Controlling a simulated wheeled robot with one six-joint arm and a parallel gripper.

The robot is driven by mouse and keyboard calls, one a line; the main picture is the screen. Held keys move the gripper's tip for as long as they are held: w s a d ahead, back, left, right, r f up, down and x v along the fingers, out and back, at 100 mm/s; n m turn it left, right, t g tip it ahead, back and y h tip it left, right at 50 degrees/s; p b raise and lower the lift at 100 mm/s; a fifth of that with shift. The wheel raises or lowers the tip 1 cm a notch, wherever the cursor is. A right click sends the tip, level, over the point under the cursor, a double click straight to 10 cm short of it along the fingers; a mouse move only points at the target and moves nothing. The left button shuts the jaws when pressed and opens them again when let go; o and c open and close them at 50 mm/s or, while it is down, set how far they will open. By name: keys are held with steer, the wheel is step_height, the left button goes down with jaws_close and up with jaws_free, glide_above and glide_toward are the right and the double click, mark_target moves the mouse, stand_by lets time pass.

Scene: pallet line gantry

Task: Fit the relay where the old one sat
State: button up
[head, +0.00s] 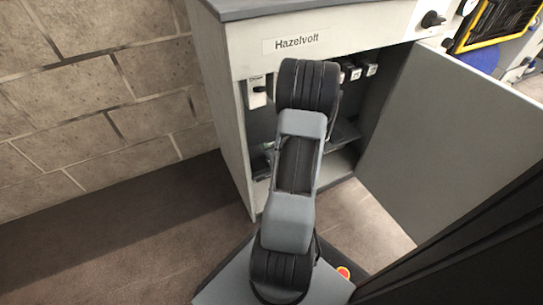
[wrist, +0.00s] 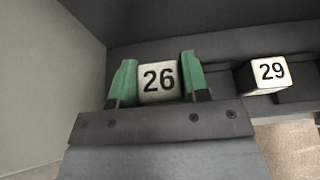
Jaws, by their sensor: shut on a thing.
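My gripper (wrist: 158,63) has two green fingers, shut on a white relay marked 26 (wrist: 158,79) in the wrist view. The fingers press on its left and right sides and its numbered face points at the camera. A dark rail or shelf lies behind it; I cannot tell whether the relay is seated there or held clear. A second white relay marked 29 (wrist: 268,73) sits on the dark rail to the right, apart from my gripper. In the head view my arm hides the gripper and the held relay.
The grey Hazelvolt cabinet (head: 228,110) stands open, its door (head: 432,140) swung out to the right. Inside are a white unit (head: 257,92) at the left and several small units (head: 357,71) right of my arm. A block wall (head: 90,80) stands left; floor there is clear.

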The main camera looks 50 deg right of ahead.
steer(key=shift+w+d+f, duration=0.1)
steer(key=shift+w+f, duration=0.1)
steer(key=shift+f, duration=0.2)
steer(key=shift+w+d+f+b, duration=0.15)
steer(key=shift+f+b, duration=0.9)
steer(key=shift+f, duration=0.55)
steer(key=shift+f, duration=0.2)
steer(key=o, duration=0.9)
steer(key=shift+r, duration=0.15)
steer(key=p+v, duration=1.1)
steer(key=v, duration=0.1)
